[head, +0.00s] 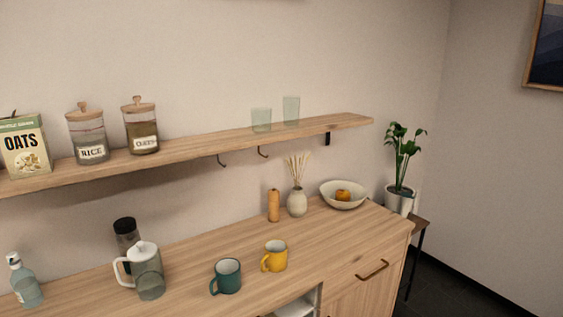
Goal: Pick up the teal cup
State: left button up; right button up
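The teal cup (229,279) stands upright on the wooden counter (205,257) near its front edge, in the lower middle of the head view. It has a dark teal outside, a pale inside and a handle on its left side. A yellow mug (276,257) stands just to its right and slightly farther back, with a small gap between them. Neither of my grippers shows in the head view.
A grey pitcher (150,273) with a white lid and handle stands left of the teal cup, before a dark-lidded bottle (126,234). A soap bottle (25,285) is far left. A wooden shelf (200,148) with jars overhangs the back. The counter right of the yellow mug is clear.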

aim_at(228, 270)
jog(key=i+l+u, duration=0.6)
jog(key=i+l, duration=0.25)
jog(key=l, duration=0.15)
